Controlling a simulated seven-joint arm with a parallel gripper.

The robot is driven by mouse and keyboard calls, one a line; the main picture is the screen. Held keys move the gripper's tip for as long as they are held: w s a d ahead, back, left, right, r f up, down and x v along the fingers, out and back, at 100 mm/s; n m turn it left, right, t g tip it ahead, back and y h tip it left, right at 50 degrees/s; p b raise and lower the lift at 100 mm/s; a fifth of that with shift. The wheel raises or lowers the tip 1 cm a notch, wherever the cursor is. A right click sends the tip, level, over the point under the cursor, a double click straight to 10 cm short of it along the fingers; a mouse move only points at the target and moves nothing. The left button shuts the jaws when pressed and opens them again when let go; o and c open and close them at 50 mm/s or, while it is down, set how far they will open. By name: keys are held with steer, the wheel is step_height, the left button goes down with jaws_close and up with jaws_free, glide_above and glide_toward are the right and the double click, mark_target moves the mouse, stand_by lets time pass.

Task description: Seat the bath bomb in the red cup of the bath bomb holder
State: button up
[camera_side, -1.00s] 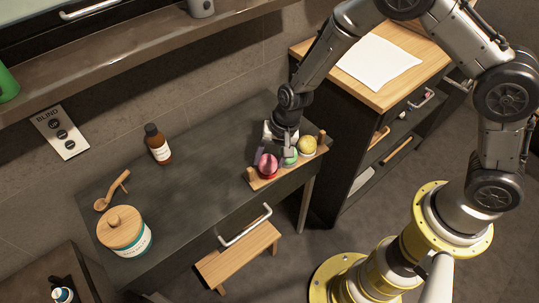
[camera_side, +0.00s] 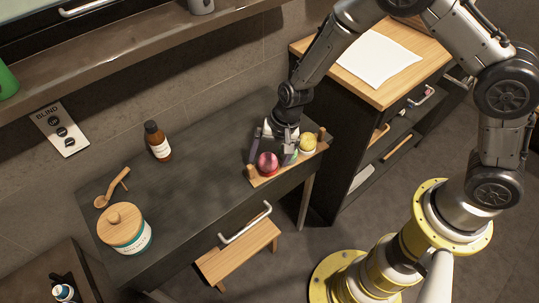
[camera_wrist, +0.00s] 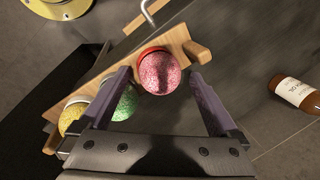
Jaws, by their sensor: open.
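The pink bath bomb (camera_side: 268,162) sits at the left end of the wooden holder (camera_side: 264,182). In the wrist view the pink bath bomb (camera_wrist: 161,75) rests at the red cup (camera_wrist: 152,50), whose rim shows along its far edge; most of the cup is hidden beneath the ball. My gripper (camera_side: 271,152) is open above the holder, with one finger on each side of the pink ball. In the wrist view my gripper (camera_wrist: 158,76) shows a gap between the ball and the right finger; the left finger is close to the ball.
A green ball (camera_wrist: 125,104) and a yellow ball (camera_side: 308,141) sit in the same holder, the green one close to my left finger in the wrist view. The counter between is clear.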

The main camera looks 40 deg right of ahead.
steer(key=v, duration=1.3)
steer(key=shift+r, duration=0.3)
steer(key=s+d+r+t, duration=0.2)
steer(key=d+r, duration=0.2)
steer(key=r, duration=0.4)
steer(key=s+d+r+t, duration=0.2)
steer(key=s+d+r, duration=0.15)
steer(key=r, duration=0.45)
steer(key=s+d+n+h, duration=0.1)
steer(key=s+d+n, duration=0.2)
steer(key=s, duration=0.5)
steer(key=s+d+n+h, duration=0.1)
steer(key=s+d+n, duration=0.2)
steer(key=s+n, duration=0.2)
steer(key=s, duration=0.3)
steer(key=shift+s+d+f, duration=0.15)
steer(key=shift+s+d, duration=0.05)
steer(key=shift+d, duration=0.05)
